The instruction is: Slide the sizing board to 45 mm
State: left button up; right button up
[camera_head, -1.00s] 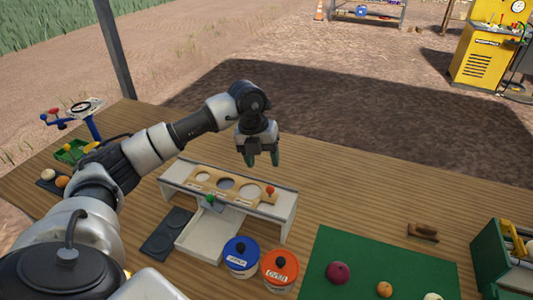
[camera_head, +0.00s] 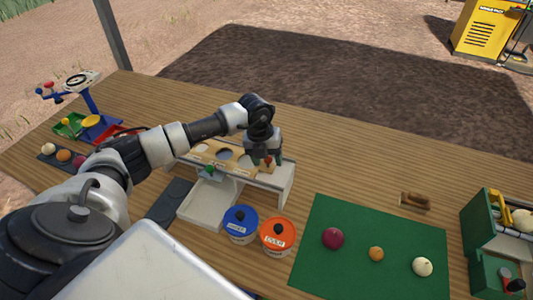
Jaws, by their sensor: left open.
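The sizing board (camera_head: 210,153) is a tan wooden strip with round holes of different sizes. It lies on top of a white stand (camera_head: 286,180). A red knob (camera_head: 267,161) sits at the board's right end. My left gripper (camera_head: 264,159) is open, pointing down at the right end of the board, with its fingers by the red knob. It partly hides the knob and that end of the board; I cannot tell whether the fingers touch the knob. A green knob (camera_head: 209,168) is at the front of the stand. Size marks are too small to read. My right gripper is not in view.
A white chute tray (camera_head: 203,210) slopes out in front of the stand. A blue-lidded jar (camera_head: 240,219) and an orange-lidded jar (camera_head: 278,233) stand close at front right. A balance scale (camera_head: 88,98) stands at far left.

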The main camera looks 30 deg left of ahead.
pick_arm(q)
grip_shut()
jog(key=w+d, duration=0.2)
jog(key=d, duration=0.6)
dwell(0.9)
grip_release()
dwell(0.3)
